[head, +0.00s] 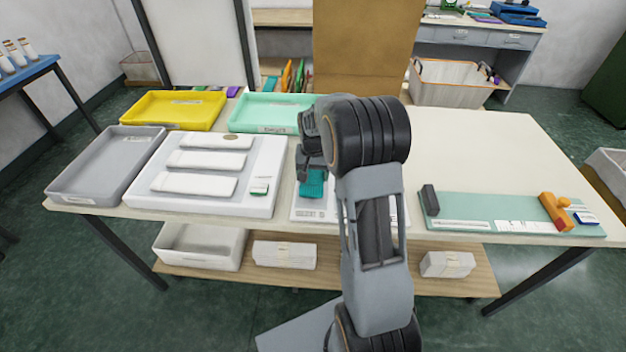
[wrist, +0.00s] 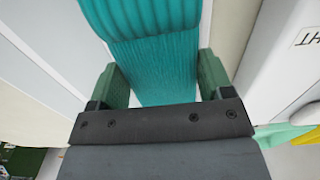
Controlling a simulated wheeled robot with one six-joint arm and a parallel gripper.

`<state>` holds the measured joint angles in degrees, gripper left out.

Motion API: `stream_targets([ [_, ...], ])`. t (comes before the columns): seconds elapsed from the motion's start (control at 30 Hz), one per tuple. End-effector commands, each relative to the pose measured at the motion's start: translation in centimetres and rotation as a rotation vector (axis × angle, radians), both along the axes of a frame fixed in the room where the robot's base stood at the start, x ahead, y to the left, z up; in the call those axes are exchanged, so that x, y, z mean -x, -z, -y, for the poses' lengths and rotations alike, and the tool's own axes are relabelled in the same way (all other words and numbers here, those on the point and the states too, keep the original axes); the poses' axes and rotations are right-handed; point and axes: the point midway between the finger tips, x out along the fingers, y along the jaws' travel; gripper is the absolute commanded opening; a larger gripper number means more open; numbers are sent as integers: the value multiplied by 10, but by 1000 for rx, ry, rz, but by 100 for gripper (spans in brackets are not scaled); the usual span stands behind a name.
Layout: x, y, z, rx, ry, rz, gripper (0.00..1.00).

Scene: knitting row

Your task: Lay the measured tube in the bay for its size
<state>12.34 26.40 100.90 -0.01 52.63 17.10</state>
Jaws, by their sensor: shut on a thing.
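A teal ribbed knitted tube (head: 313,184) hangs at my gripper (head: 312,160), over a white board (head: 311,213) on the table. In the wrist view the tube (wrist: 152,30) passes between the two green fingers of my gripper (wrist: 163,80), which are shut on it. It has a thick folded band at the top of that view. Whether the tube touches the board is unclear. My arm hides part of the board. Left of it, a white block (head: 258,207) carries several pale strips and a small green-marked label.
A grey tray (head: 62,188), a yellow tray (head: 140,110) and a mint tray (head: 240,116) stand left and behind. A brown upright panel (head: 365,45) rises behind the table. A teal mat (head: 480,207) with small tools lies right. The table's back right is clear.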

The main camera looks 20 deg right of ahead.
Motion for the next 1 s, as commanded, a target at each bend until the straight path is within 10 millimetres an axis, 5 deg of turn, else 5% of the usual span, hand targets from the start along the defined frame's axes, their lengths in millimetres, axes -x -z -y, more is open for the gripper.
stream_targets([
  [0.2, 1, 28, 0, -1, 0, -4, 48],
  [0.63, 0, 35, 0, 0, 0, -1, 48],
  [0.67, 0, 34, 0, 0, 0, -1, 75],
  [0.9, 0, 33, 0, 0, 0, -1, 98],
  [1.0, 0, 33, 0, 0, 0, -1, 99],
])
